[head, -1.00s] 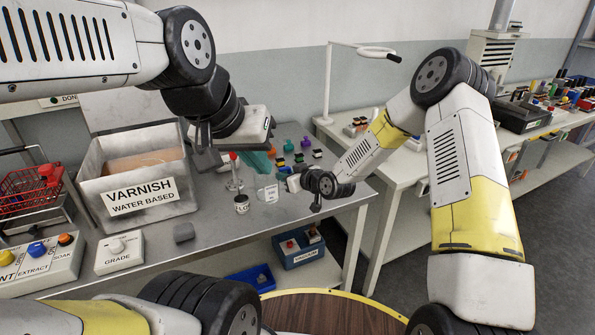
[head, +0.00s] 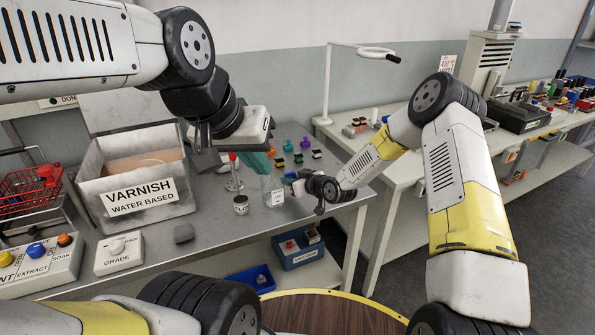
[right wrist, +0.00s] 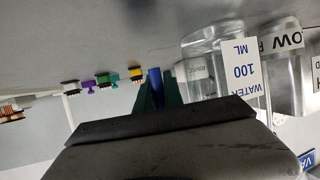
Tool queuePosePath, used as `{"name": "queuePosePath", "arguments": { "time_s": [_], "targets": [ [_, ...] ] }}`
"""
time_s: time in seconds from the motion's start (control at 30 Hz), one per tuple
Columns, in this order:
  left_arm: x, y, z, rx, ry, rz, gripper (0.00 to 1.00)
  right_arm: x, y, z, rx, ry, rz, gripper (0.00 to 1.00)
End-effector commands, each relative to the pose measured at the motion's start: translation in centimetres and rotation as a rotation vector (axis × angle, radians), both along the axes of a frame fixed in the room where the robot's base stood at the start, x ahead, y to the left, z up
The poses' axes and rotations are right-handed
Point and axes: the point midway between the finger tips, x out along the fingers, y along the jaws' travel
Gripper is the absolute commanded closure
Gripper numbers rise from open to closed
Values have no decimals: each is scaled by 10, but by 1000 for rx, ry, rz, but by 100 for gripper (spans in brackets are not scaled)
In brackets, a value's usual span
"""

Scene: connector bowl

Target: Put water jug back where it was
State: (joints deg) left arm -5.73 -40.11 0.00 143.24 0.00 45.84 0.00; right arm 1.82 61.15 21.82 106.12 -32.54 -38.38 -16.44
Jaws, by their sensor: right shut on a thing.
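The water jug (head: 267,184) is a clear vessel with a white label in the head view, near the front right edge of the metal bench. In the right wrist view the jug (right wrist: 201,84) appears upside down beside a label reading WATER 100 ML. My right gripper (head: 291,178) is at its right side. In the right wrist view its green fingers (right wrist: 158,92) are shut on a narrow blue part, apparently the jug's handle. I cannot tell whether the jug touches the bench. My left gripper (head: 260,163) hangs just behind and left of the jug; its teal fingers' opening is unclear.
A small jar labelled LOW (head: 241,204) and a red-topped stand (head: 233,172) are left of the jug. Several coloured connectors (head: 298,158) lie behind it. A VARNISH tank (head: 135,180) stands at the left. The bench's front edge is close.

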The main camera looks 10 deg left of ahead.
Motion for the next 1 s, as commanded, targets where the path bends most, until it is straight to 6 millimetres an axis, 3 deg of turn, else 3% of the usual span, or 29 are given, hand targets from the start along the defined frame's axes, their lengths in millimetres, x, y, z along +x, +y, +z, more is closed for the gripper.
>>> {"name": "queuePosePath", "arguments": {
  "time_s": [0.03,0.07,0.17,0.57,1.0],
  "targets": [
    [0,0,0,0,0,0,100,0,0,-2,0,0,0,100],
    [0,0,0,0,0,0,100,0,0,-2,-1,1,0,84],
    [0,0,0,0,0,0,100,0,0,-2,0,0,0,66],
    [0,0,0,0,0,0,100,-3,-4,4,-1,0,-1,66],
    [0,0,0,0,0,0,100,-56,-65,37,-1,0,-2,66]
  ]
}}
